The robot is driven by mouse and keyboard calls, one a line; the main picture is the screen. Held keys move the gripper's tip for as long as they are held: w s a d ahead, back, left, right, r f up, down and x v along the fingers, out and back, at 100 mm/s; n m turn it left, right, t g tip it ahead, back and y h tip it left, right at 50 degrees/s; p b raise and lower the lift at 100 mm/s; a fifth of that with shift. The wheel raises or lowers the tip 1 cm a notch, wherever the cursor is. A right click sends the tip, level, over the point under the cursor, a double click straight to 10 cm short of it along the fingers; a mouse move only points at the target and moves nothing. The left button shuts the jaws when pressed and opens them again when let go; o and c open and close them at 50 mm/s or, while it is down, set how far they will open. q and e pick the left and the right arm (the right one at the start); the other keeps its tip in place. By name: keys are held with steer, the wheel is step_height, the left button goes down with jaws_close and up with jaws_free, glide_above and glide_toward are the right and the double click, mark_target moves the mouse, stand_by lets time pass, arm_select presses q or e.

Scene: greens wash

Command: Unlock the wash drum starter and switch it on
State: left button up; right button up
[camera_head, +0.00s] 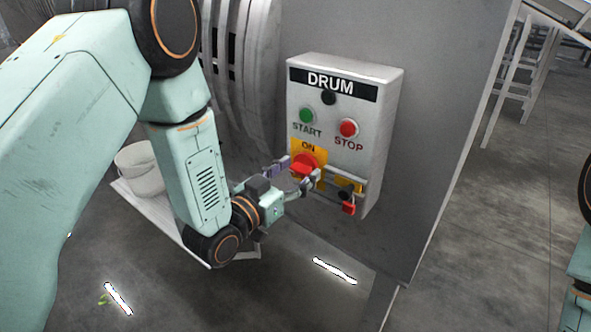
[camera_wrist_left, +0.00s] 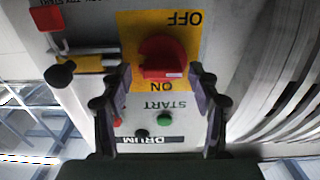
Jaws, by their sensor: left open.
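The grey starter box (camera_head: 386,85) marked DRUM is on a grey panel. Its red rotary switch (camera_head: 304,163) sits on a yellow plate marked ON and OFF; the wrist view shows the switch (camera_wrist_left: 160,57) upside down. My left gripper (camera_head: 294,175) is open in front of the switch, with its fingertips (camera_wrist_left: 162,80) on either side of the red handle; I cannot tell whether they touch it. A red padlock (camera_head: 348,208) hangs at the box's lower right, near a black knob (camera_head: 344,194) and a metal bar. The padlock (camera_wrist_left: 45,17) also shows in the wrist view. My right gripper is out of view.
A green START button (camera_head: 306,116) and a red STOP button (camera_head: 348,127) sit above the switch. A white bucket (camera_head: 140,172) stands on a pale platform at left.

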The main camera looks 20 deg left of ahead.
arm_select(q)
steer(key=shift+w+f, duration=0.15)
steer(key=shift+w, duration=0.05)
steer(key=shift+a, duration=0.15)
steer(key=shift+c, duration=0.4)
steer(key=shift+s, duration=0.25)
steer(key=c, duration=1.1)
